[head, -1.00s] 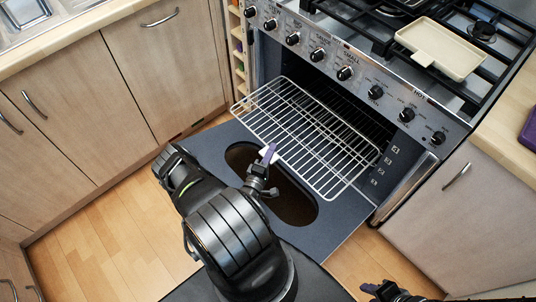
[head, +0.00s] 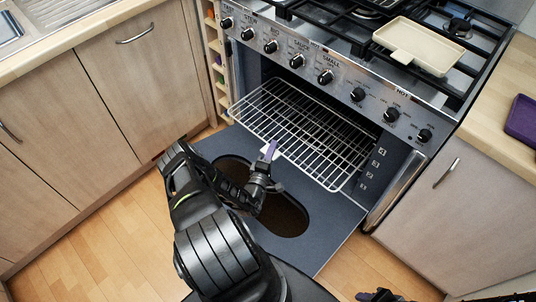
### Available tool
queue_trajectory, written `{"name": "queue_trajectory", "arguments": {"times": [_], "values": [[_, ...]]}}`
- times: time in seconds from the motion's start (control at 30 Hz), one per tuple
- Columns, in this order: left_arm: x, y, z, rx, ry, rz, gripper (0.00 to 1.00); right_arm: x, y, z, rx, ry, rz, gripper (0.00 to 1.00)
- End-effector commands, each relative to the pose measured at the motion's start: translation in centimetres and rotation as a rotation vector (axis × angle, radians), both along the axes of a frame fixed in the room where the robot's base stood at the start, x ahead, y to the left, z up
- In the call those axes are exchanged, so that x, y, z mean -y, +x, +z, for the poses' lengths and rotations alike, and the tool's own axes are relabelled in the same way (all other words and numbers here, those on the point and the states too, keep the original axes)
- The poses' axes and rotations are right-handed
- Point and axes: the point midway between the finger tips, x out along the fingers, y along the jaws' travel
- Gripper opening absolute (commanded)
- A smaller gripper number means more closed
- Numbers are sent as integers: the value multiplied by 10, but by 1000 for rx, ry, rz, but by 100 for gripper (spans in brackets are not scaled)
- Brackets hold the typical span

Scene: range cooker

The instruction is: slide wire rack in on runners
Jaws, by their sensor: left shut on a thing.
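The wire rack (head: 298,128) is a light metal grid. It lies partly inside the oven cavity, with its front part sticking out over the lowered oven door (head: 325,215). My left gripper (head: 269,151) is shut on the rack's front edge, near the middle. The runners at the rack's sides are hard to make out in the dark oven. My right gripper (head: 378,295) shows only in part at the bottom edge, apart from the rack; its jaws are unclear.
The open door with its dark window lies below the rack. A control panel with several knobs (head: 326,77) runs above the oven. A beige pan (head: 425,46) sits on the hob. Wooden cabinets (head: 90,115) stand at left and right. A purple item (head: 522,120) lies on the right worktop.

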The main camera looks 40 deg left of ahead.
Motion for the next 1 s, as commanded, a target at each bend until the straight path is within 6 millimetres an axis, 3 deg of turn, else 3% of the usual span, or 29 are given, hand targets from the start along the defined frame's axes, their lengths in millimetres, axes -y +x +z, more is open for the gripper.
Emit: {"name": "queue_trajectory", "arguments": {"times": [1.0], "values": [[-2,85,0,7,2,0,0,1,0,-46,1,-1,3,36]]}}
